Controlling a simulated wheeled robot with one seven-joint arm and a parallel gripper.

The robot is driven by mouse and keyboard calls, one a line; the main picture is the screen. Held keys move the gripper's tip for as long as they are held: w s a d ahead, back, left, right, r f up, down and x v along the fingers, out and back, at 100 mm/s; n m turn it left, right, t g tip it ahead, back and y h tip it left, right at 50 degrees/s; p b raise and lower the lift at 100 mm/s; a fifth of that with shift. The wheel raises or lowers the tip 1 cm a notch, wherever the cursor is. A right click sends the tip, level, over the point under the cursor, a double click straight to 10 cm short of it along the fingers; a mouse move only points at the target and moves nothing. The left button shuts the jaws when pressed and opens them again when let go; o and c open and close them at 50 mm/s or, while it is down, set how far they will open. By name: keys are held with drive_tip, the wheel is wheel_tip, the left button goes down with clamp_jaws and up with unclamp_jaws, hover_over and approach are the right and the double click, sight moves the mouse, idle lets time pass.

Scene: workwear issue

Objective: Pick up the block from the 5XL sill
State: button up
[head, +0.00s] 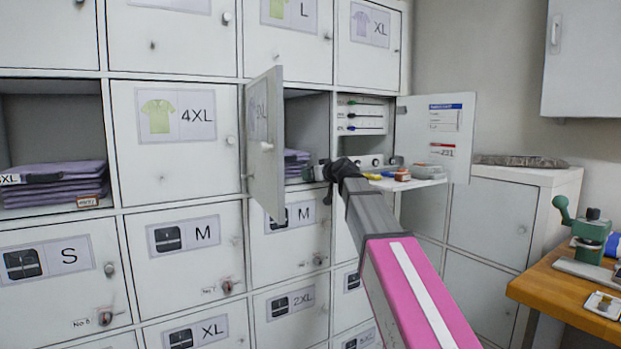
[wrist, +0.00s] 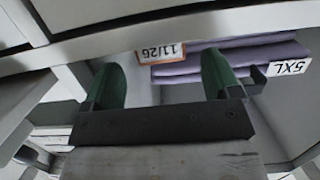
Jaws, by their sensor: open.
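In the head view the block is hidden; only part of the purple stack (head: 296,158) shows.
Another open compartment with purple garments (head: 60,180) is at left. Right of my gripper, an open compartment has a fold-out shelf (head: 418,184) with small items and an open door (head: 437,135). A wooden bench (head: 565,300) stands at lower right.

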drive_tip(key=shift+r+x, duration=0.15)
drive_tip(key=shift+x, duration=1.35)
drive_tip(key=shift+r+x, duration=0.15)
drive_tip(key=shift+x, duration=1.4)
drive_tip(key=c, duration=1)
